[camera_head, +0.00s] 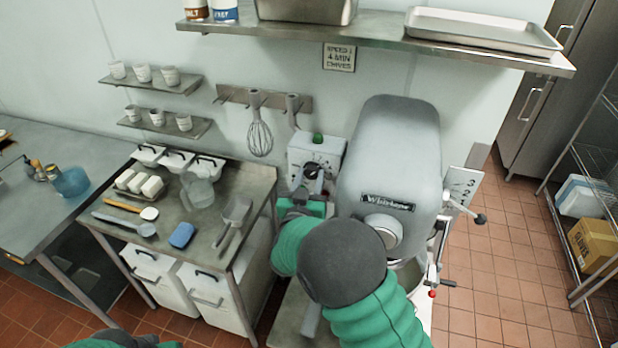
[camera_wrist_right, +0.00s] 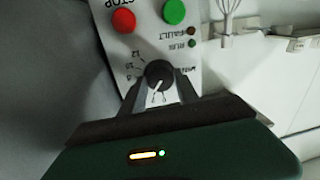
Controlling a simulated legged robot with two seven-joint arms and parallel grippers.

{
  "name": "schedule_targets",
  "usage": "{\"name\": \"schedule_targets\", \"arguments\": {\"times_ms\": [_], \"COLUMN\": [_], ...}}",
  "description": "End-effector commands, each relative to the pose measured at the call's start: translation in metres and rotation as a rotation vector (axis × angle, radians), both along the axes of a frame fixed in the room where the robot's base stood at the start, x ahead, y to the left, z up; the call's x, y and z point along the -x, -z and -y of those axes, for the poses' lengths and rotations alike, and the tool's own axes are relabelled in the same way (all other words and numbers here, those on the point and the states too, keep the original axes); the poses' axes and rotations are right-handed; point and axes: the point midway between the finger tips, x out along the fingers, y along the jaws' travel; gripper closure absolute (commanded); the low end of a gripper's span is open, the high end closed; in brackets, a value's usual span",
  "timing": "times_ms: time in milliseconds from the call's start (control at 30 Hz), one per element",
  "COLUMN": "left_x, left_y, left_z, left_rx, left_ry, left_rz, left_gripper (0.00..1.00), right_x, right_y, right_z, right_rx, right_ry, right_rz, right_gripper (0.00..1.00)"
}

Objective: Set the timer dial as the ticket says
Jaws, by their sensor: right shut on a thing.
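The ticket (camera_head: 340,57) on the wall under the upper shelf reads "SPEED 1, 4 MIN, CHIVES". The timer dial (camera_head: 312,171) is a round black knob on the grey control box (camera_head: 328,147), left of the mixer (camera_head: 390,150). The dial also shows in the right wrist view (camera_wrist_right: 159,74), where the panel appears upside down. My right gripper (camera_head: 308,184) is shut on the dial, a finger on either side. Some scale numbers are visible; the fingers cover part of the scale, and I cannot surely read the setting. My left gripper is out of view; only its arm shows at bottom left.
A red button (camera_wrist_right: 123,21) and a green button (camera_wrist_right: 174,11) sit close to the dial. The mixer's speed plate (camera_head: 463,190) and lever are on its right side. A whisk (camera_head: 260,138) hangs left of the box, above a cluttered steel table (camera_head: 172,235).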

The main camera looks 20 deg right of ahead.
Motion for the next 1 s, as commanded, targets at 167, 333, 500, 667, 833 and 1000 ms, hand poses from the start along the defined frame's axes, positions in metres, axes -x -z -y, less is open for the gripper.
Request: {"name": "schedule_targets", "arguments": {"times_ms": [167,333,500,667,833,1000], "left_x": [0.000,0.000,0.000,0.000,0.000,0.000], "left_y": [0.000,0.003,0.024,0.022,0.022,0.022], "left_z": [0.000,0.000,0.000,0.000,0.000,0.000], "left_rx": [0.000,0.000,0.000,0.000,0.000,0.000], "left_ry": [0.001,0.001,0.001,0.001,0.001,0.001], "left_rz": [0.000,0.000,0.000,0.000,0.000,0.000], "left_gripper": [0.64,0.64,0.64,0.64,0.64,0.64], "right_x": [-0.001,-0.001,-0.001,-0.001,-0.001,-0.001], "right_y": [-0.001,0.001,0.005,-0.001,-0.001,-0.001], "right_z": [-0.004,-0.003,-0.003,-0.004,-0.004,-0.003], "right_rx": [-0.001,-0.005,-0.072,-0.092,-0.091,-0.092], "right_ry": [-0.009,-0.007,-0.008,-0.009,-0.009,-0.008], "right_rz": [0.001,0.005,0.052,0.065,0.065,0.064], "right_gripper": [1.00,1.00,1.00,1.00,0.59,0.41]}}
